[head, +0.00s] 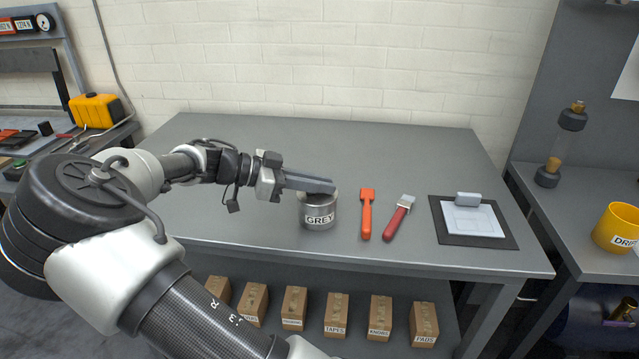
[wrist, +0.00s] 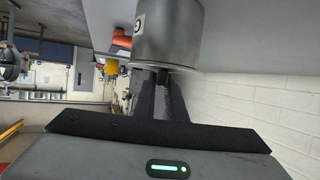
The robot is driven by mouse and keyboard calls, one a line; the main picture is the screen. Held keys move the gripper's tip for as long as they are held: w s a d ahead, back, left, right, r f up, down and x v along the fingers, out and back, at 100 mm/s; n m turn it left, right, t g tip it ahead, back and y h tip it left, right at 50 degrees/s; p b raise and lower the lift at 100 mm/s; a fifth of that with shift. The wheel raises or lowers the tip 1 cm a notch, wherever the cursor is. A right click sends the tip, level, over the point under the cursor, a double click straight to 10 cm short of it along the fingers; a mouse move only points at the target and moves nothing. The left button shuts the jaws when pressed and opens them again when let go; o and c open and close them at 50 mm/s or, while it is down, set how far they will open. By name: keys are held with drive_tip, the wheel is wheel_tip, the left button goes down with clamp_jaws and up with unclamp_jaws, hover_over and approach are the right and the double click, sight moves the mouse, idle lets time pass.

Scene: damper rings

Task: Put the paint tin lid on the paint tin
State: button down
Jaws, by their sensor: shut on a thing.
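The paint tin (head: 318,217), a silver can with a GREY label, stands upright near the table's front edge, left of the tools. It fills the top middle of the wrist view (wrist: 168,38). My gripper (head: 333,187) reaches in level from the left, its fingers right over the tin's top. In the wrist view the fingers (wrist: 162,80) are close together at the tin's top end, shut on the paint tin lid. The lid is mostly hidden by the fingers, and I cannot tell whether it is seated flat on the rim.
An orange tool (head: 367,215) and a red-handled brush (head: 398,218) lie just right of the tin. A clipboard (head: 472,222) lies further right. The back of the grey table (head: 400,150) is clear. Several cardboard boxes (head: 336,315) sit on the shelf below.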

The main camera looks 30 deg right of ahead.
drive_tip(key=shift+f, duration=0.1)
drive_tip(key=c, duration=1.7)
unclamp_jaws()
drive_tip(key=shift+c, duration=0.2)
drive_tip(key=shift+a, duration=0.1)
drive_tip(key=p+v, duration=0.3)
drive_tip(key=v, duration=1.4)
